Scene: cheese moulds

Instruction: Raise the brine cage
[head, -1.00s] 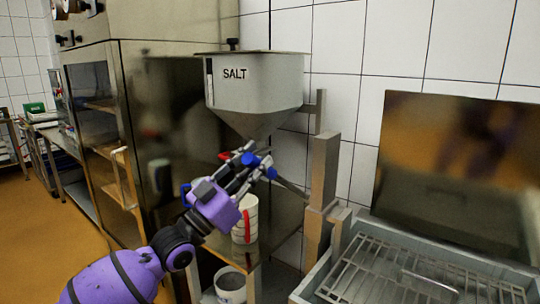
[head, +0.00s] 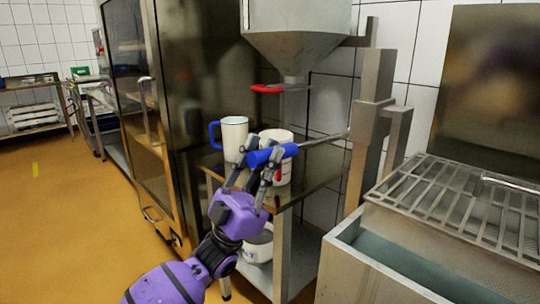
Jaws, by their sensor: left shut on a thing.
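The brine cage (head: 468,212) is a grey metal grid with a handle on top, at the right in the head view. It stands above the rim of the brine tank (head: 345,262), with greenish-grey liquid showing below it. A metal lever (head: 322,141) with a blue grip (head: 287,151) runs left from the post (head: 368,140) beside the tank and slopes slightly down toward the grip. My left gripper (head: 268,162), on a purple wrist, is shut on the blue grip. My right gripper is out of view.
A salt hopper (head: 297,35) with a red handle (head: 267,88) hangs above a steel stand. A white jug (head: 233,138) with a blue handle and a white container (head: 277,140) stand behind my gripper. A bucket (head: 258,246) is below.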

